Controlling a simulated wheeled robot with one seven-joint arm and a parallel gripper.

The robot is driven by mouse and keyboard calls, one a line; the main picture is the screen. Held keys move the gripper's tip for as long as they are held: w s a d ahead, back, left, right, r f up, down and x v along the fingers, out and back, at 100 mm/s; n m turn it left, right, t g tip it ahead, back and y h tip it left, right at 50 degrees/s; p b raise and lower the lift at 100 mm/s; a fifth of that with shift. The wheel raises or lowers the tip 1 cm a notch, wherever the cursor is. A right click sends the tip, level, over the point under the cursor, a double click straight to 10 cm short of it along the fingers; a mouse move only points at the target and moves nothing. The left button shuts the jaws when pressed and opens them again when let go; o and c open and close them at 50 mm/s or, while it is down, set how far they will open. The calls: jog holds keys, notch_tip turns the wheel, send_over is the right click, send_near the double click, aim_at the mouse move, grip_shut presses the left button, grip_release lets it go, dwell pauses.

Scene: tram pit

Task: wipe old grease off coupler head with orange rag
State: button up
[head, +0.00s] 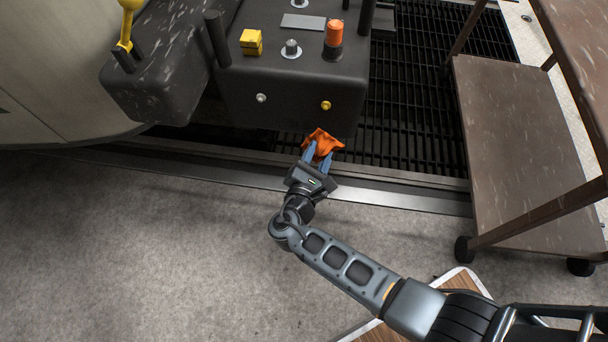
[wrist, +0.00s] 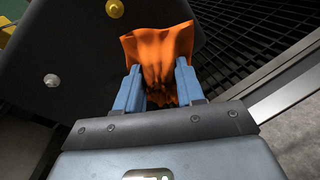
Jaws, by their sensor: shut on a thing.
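The coupler head (head: 290,95) is a big dark block at the top middle of the head view, with a silver knob and a yellow knob on its front face. In the wrist view its dark face (wrist: 85,55) fills the upper left. My gripper (head: 318,158) is shut on the orange rag (head: 325,142), just below and in front of the block's lower edge. The rag (wrist: 160,45) bunches between the blue fingers and spreads beyond the tips in the wrist view. I cannot tell whether it touches the coupler head. I cannot make out any grease.
On the block stand an orange-capped post (head: 334,38), a yellow block (head: 251,42) and a silver knob (head: 291,49). A dark floor grating (head: 420,110) lies to the right. A brown wheeled cart (head: 520,150) stands at far right. The grey floor (head: 130,250) at left is clear.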

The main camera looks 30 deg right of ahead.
aim_at(307, 146)
jog(key=shift+w+f+n+t+y+b, duration=0.3)
jog(key=shift+w+t+b, duration=0.2)
jog(key=shift+w+b, duration=0.3)
jog(key=shift+w+f+n+t+y+b, duration=0.15)
jog(key=shift+w+f+n+t+b, duration=0.25)
jog(key=shift+w, duration=0.65)
jog(key=shift+w+f+n+t+y+b, duration=0.25)
jog(key=shift+w+f+t+b, duration=0.25)
jog(key=shift+w+b, duration=0.4)
jog(key=shift+b+x, duration=0.3)
jog(key=shift+x, duration=0.65)
jog(key=shift+w+r, duration=0.1)
jog(key=shift+w+a+b, duration=0.25)
jog(key=shift+w+a, duration=0.05)
jog(key=shift+a, duration=0.2)
jog(key=shift+w+a+b, duration=0.2)
jog(key=shift+w+a, duration=0.15)
jog(key=shift+a, duration=0.15)
jog(key=shift+w+a+r, duration=0.1)
jog(key=shift+w+a, duration=0.85)
jog(key=shift+a, duration=0.25)
jog(key=shift+w+a, duration=1)
jog(key=shift+a, duration=0.15)
jog(key=shift+s, duration=0.1)
